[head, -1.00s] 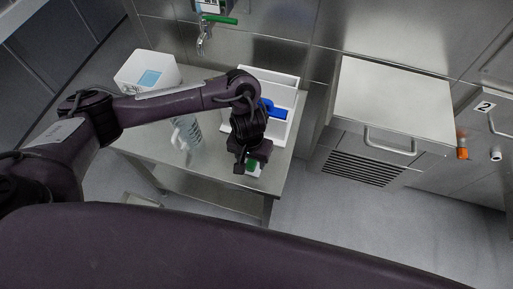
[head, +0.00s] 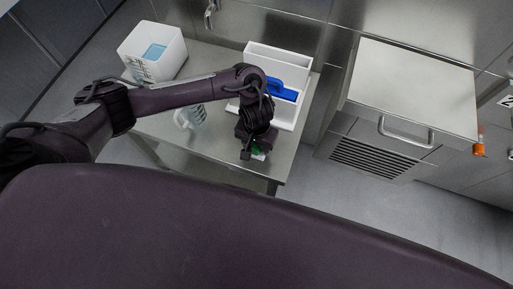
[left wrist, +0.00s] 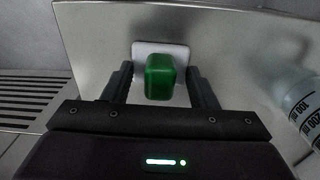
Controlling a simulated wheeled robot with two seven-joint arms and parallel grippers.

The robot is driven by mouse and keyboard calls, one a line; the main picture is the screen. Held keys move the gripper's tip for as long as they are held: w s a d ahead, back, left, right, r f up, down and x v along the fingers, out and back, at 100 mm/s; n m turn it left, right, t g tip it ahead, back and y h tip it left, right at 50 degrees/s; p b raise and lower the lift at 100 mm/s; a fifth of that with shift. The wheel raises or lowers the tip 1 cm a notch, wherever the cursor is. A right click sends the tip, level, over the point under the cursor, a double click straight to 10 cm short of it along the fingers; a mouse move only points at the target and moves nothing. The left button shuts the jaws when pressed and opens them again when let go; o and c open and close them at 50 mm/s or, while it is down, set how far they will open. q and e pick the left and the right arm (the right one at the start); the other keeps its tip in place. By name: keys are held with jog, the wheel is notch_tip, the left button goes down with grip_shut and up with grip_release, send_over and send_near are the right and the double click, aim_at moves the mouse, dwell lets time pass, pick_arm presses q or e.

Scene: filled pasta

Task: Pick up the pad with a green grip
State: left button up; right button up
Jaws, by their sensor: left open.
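The pad with a green grip shows in the left wrist view as a green block (left wrist: 160,76) on a white pad (left wrist: 148,50), lying flat on the steel table (left wrist: 95,40). My left gripper (left wrist: 160,84) is open, with one finger on each side of the green grip and a gap on both sides. In the head view, my left gripper (head: 252,146) is low over the table's front edge and hides most of the pad (head: 258,155). My right gripper is not in view.
A white holder (head: 277,57) with a blue-handled item (head: 283,91) stands just behind my left gripper. A clear measuring jug (head: 192,117) stands to its left, and a white bin (head: 152,48) at the back left. A steel cabinet (head: 412,85) stands to the right.

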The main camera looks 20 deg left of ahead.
pick_arm(q)
jog(key=c, duration=1.1)
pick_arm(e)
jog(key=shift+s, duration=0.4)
pick_arm(q)
jog(key=shift+r, duration=0.15)
